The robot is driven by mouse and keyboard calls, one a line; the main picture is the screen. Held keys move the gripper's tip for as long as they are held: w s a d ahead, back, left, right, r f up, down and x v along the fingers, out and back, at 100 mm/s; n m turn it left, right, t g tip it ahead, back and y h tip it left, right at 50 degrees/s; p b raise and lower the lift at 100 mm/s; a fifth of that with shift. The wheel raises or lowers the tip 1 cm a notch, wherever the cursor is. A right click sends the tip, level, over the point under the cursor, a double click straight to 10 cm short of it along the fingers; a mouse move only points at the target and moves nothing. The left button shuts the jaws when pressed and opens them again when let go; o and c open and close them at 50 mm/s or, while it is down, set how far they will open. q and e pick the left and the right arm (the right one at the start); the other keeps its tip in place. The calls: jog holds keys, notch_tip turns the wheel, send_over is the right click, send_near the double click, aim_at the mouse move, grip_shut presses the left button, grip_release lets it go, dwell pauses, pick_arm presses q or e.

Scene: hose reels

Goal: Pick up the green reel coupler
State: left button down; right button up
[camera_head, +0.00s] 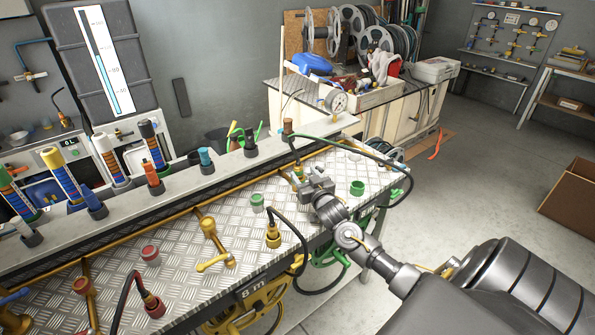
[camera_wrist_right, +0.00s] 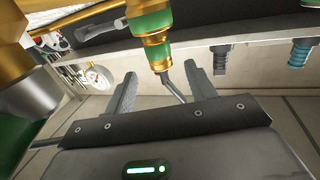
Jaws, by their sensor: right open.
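My right gripper (camera_head: 312,180) is over the metal-topped bench, near its right end. A small green and brass piece (camera_head: 298,172) shows just beside the jaws, partly hidden; I take it for the green reel coupler. In the right wrist view a green and brass coupler (camera_wrist_right: 152,25) is in line with the gap between the two open fingers (camera_wrist_right: 161,75). It appears to be beyond the fingertips, and a thin bent grey part hangs below it. I cannot tell whether anything touches. My left gripper is out of view.
Green caps (camera_head: 258,202) (camera_head: 357,187) stand on the bench (camera_head: 185,225). A yellow-collared hose end (camera_head: 273,236) and a yellow valve (camera_head: 212,240) are nearby. A dark hose arcs around the right end. A grey ledge (camera_head: 200,190) holding several coloured nozzles runs behind.

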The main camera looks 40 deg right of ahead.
aim_at(300, 168)
jog(key=shift+w, duration=0.3)
jog(key=shift+w+r, duration=0.1)
jog(key=p+x, duration=0.2)
jog(key=x, duration=0.2)
jog(key=shift+w+d, duration=0.2)
jog(key=shift+w, duration=0.3)
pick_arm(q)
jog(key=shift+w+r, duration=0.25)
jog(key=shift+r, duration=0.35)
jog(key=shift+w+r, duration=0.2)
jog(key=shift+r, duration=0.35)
pick_arm(e)
jog(key=c, duration=1.1)
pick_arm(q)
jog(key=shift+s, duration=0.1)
pick_arm(e)
jog(key=shift+c, duration=0.3)
jog(key=shift+r, duration=0.1)
